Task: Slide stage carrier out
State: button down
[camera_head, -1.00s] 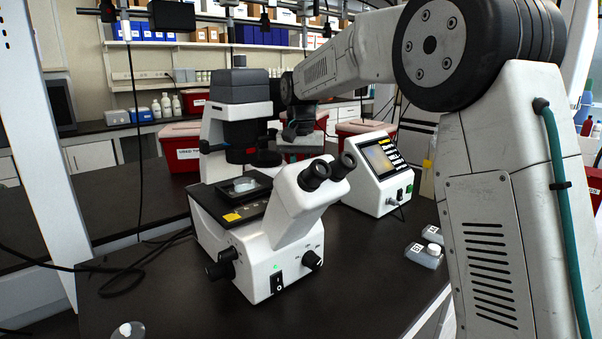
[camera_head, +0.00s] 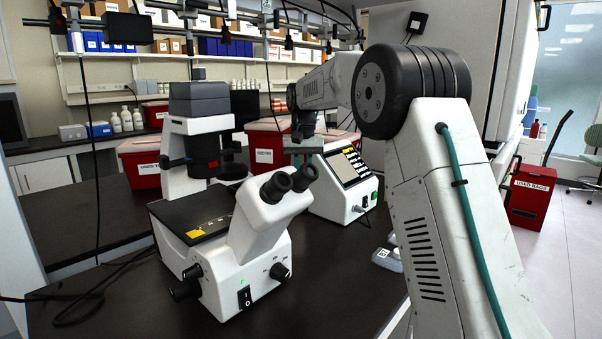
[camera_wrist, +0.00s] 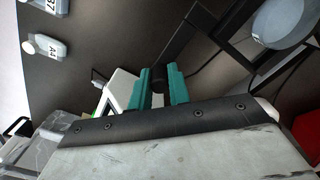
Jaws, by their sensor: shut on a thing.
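In the wrist view my gripper (camera_wrist: 159,88) has green fingers shut on the dark, knob-like handle of the stage carrier (camera_wrist: 181,36). The carrier's dark bar runs up and right to an open frame. A pale, rounded vessel (camera_wrist: 284,18) with a label lies at that end, cut off by the picture edge; I cannot tell how it is seated. In the head view the microscope (camera_head: 263,235) stands on the bench, and its black stage (camera_head: 190,212) looks bare except for a yellow sticker. There my fingers and the carrier are not clearly seen, around and behind the eyepieces.
A white device with a screen (camera_head: 348,166) stands right of the microscope. Small labelled flasks, one of them here (camera_wrist: 46,46), lie on the dark bench. Red bins (camera_head: 146,180) stand behind. Cables lie at the left. A red bin (camera_head: 530,197) stands on the floor at right.

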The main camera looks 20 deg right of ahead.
jog(key=c, duration=1.3)
grip_release()
notch_tip(320, 180, up, 8)
jog(key=shift+f, duration=0.1)
